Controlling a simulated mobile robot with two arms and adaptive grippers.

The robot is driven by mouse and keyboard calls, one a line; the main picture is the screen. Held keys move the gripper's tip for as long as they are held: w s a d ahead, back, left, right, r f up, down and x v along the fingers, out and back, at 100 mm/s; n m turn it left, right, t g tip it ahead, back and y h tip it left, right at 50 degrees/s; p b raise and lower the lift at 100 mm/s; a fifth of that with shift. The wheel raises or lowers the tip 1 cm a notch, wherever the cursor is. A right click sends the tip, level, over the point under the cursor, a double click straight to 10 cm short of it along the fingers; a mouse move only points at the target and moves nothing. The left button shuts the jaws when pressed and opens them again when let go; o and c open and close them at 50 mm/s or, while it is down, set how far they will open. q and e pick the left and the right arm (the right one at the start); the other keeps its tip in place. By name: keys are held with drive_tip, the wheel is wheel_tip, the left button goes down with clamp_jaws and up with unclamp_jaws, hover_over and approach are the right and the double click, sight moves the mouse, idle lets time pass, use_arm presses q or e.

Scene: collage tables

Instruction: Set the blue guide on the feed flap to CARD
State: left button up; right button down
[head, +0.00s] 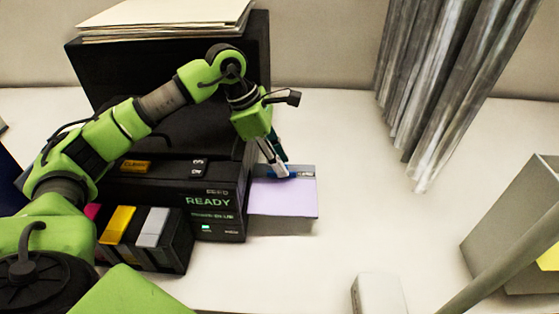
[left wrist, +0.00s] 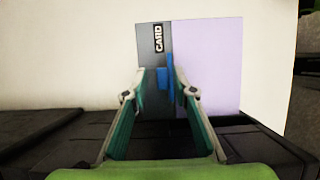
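The feed flap (head: 303,171) sticks out from the right side of a black printer and carries a lilac sheet (head: 283,199). In the left wrist view, the flap's dark strip (left wrist: 152,58) bears a white CARD label (left wrist: 158,38) near its outer end. The blue guide (left wrist: 163,78) sits on the strip below that label, apart from it; it also shows in the head view (head: 292,175). My left gripper (left wrist: 160,72) points down at the flap, fingertips on either side of the guide, with a small gap seen at the left finger. My right gripper is out of view.
The printer (head: 205,222) reads READY and has coloured cartridges (head: 150,228) in front. Paper (head: 150,18) lies on the black unit behind. Grey hanging strips (head: 440,80) are at the back right, a grey bin (head: 510,225) at right.

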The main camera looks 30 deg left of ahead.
use_arm(q)
drive_tip(key=shift+a+f, duration=0.1)
drive_tip(key=shift+s+r, duration=0.2)
drive_tip(key=v, duration=1.1)
drive_tip(key=shift+r, duration=0.4)
